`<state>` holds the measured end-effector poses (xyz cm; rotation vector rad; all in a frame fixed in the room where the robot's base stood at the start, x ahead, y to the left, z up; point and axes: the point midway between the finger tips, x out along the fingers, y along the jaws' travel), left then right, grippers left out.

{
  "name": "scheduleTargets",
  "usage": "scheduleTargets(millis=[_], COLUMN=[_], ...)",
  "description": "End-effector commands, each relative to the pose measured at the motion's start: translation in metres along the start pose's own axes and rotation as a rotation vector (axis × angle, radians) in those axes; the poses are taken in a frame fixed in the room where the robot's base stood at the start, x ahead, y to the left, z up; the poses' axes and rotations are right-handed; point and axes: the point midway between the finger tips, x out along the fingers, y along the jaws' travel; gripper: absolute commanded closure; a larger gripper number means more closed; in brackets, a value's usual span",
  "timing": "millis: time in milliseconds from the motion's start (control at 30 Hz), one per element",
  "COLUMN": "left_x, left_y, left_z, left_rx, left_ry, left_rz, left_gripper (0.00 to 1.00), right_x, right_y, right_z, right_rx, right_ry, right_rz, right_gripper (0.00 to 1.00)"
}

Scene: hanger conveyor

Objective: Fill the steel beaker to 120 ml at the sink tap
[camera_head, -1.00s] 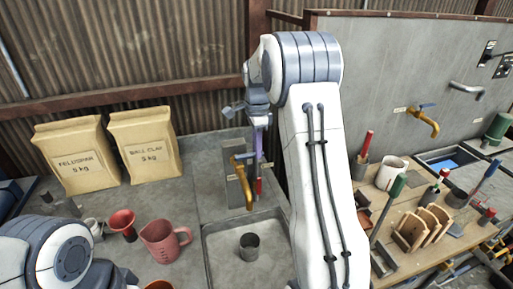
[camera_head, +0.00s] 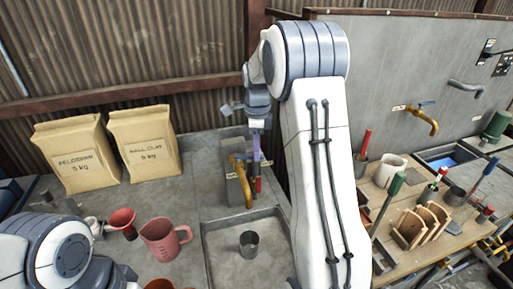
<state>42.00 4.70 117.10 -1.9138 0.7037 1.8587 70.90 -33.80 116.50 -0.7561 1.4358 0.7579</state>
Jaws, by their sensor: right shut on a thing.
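The steel beaker (camera_head: 249,245) stands upright in the grey sink basin (camera_head: 208,262), below and close to the spout of the brass sink tap (camera_head: 247,190). Its inside is dark and I cannot read a water level. No water stream is visible. My right gripper (camera_head: 257,163) points down at the top of the tap and is shut, apparently on the tap's handle, which is mostly hidden by the fingers. My left arm shows at the lower left, but its gripper is not in view.
A pink measuring jug (camera_head: 160,241) and a red funnel (camera_head: 123,220) stand left of the sink. Two paper sacks (camera_head: 145,145) stand behind them. My right arm covers the sink's right side. A wooden bench (camera_head: 445,245) with tools, a mug (camera_head: 389,170) and another brass tap (camera_head: 424,118) are at the right.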

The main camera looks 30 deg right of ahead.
Motion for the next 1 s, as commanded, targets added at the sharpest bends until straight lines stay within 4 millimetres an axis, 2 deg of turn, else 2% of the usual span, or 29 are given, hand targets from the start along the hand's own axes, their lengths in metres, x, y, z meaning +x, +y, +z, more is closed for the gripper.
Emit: scheduleTargets(millis=[233, 267, 300, 333, 633, 733, 867, 1000], left_x=[0.0, 0.0, 0.0, 0.0, 0.0, 0.002, 0.007, 0.011], left_y=[0.0, 0.0, 0.0, 0.0, 0.0, 0.0, -0.001, -0.001], left_z=[0.0, 0.0, 0.0, 0.0, 0.0, 0.0, 0.0, 0.001], left_rx=[0.0, 0.0, 0.0, 0.0, 0.0, 0.0, 0.0, 0.001], left_ry=[0.0, 0.0, 0.0, 0.0, 0.0, 0.0, 0.0, 0.0], left_rz=[0.0, 0.0, 0.0, 0.0, 0.0, 0.0, 0.0, 0.0], left_gripper=[0.0, 0.0, 0.0, 0.0, 0.0, 0.0, 0.0, 0.0], right_x=[-0.002, -0.002, -0.002, -0.002, -0.001, -0.006, -0.025, -0.054], right_y=[-0.001, -0.001, -0.001, -0.001, -0.001, -0.001, -0.002, -0.002], right_z=[0.001, 0.001, 0.001, 0.001, 0.0, 0.0, 0.0, 0.001], right_rx=[0.001, 0.001, 0.0, 0.0, 0.0, 0.0, 0.0, 0.0], right_ry=[-0.002, -0.002, -0.002, -0.002, -0.001, -0.001, -0.002, -0.003], right_rz=[-0.005, -0.005, -0.005, -0.005, -0.002, -0.003, -0.008, -0.008], right_gripper=[1.0, 0.7, 0.55, 0.47, 0.47, 0.47, 0.47, 0.47])
